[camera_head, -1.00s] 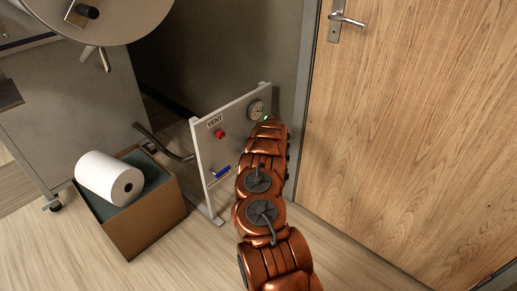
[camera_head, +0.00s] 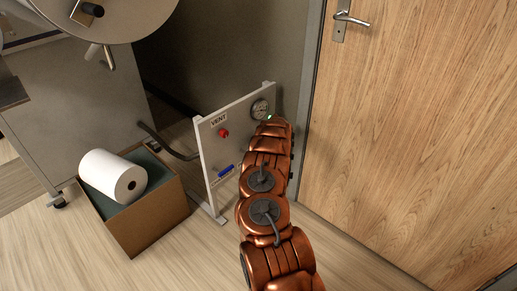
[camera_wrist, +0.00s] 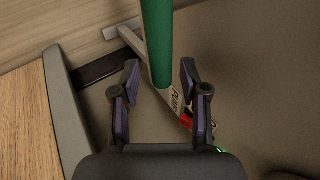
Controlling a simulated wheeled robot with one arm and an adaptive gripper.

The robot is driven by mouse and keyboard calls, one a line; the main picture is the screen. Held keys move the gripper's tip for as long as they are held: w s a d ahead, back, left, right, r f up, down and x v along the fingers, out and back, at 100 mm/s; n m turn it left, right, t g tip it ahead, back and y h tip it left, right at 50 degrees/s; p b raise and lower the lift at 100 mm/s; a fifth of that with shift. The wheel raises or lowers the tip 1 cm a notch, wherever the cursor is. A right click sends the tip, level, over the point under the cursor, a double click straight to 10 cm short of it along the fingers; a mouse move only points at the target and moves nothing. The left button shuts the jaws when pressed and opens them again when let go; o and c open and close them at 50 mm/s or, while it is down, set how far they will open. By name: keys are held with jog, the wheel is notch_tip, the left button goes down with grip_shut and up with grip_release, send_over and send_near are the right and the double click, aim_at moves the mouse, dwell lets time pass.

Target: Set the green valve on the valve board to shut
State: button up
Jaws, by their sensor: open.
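The valve board (camera_head: 206,163) is a pale upright panel on feet beside the wall; my arm covers its right part. The green valve is hidden behind my arm in the head view. In the wrist view, a long green handle (camera_wrist: 157,40) comes down from the top edge. It lies in the picture between the two fingers of my gripper (camera_wrist: 159,68), which is open. Both fingers look clear of the handle; I cannot tell the depth between them. The board shows nearly edge-on there, with a "PUMP" label (camera_wrist: 175,99).
The board also bears a blue lever (camera_head: 226,171), a red knob (camera_head: 223,133), a gauge (camera_head: 260,109) and a "VENT" label (camera_head: 219,119). A cardboard box (camera_head: 153,219) with a white roll (camera_head: 112,176) stands left. A wooden door (camera_head: 420,130) is right.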

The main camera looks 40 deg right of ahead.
jog(key=v, duration=1.1)
jog(key=shift+s+r, duration=0.15)
jog(key=shift+r, duration=0.1)
jog(key=shift+s, duration=0.1)
dwell(0.6)
